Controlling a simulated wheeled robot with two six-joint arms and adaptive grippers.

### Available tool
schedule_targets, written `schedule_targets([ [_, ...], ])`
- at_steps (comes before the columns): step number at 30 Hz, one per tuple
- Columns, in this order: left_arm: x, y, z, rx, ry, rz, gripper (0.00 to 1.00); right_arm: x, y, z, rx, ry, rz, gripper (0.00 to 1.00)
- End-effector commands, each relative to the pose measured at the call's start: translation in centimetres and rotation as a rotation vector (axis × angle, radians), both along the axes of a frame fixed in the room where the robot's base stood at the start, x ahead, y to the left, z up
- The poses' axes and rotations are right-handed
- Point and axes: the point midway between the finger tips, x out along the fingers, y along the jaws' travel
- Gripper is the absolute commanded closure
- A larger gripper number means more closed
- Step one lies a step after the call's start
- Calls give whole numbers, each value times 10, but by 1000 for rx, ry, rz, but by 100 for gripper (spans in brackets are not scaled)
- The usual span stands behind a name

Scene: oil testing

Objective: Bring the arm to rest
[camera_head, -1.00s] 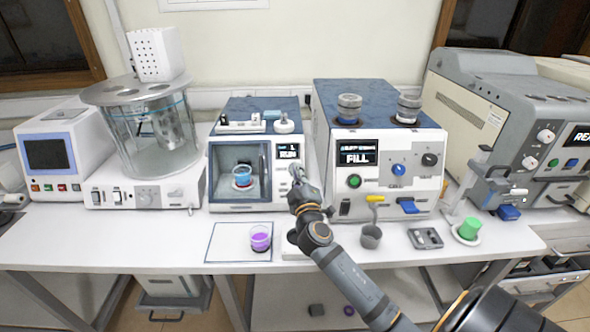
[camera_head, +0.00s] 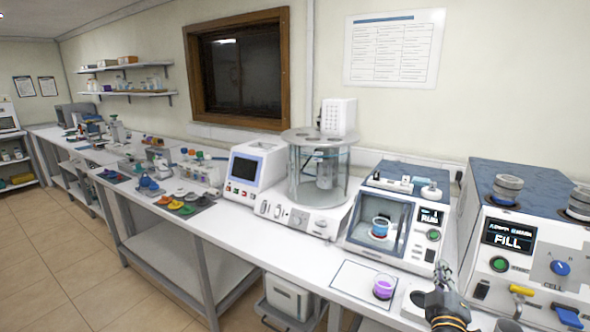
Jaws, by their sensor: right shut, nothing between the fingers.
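My right arm comes in at the bottom right of the head view. Its gripper (camera_head: 442,270) is shut and empty, low in front of the gap between the small test chamber (camera_head: 372,250) and the machine reading FILL (camera_head: 510,268). The gripper is small in the picture, and I cannot tell whether it touches anything. My left gripper is not in view.
A cup of purple liquid (camera_head: 384,286) stands on a white mat (camera_head: 352,276) left of my gripper. A cup of blue liquid (camera_head: 380,227) is inside the chamber. A glass bath (camera_head: 318,180) stands further left. The floor (camera_head: 60,270) at left is clear.

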Motion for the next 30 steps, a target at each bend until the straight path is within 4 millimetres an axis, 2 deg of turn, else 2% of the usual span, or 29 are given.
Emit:
schedule_targets([
  [7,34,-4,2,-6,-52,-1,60,-31,-5,-41,187,106,-83,100],
  [14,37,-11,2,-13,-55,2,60,-73,1,-94,400,273,-165,100],
  [20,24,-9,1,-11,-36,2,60,-125,24,-146,600,486,-224,100],
  [24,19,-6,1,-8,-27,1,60,-166,49,-175,726,652,-244,100],
  [30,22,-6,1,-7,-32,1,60,-225,90,-202,876,892,-243,100],
])
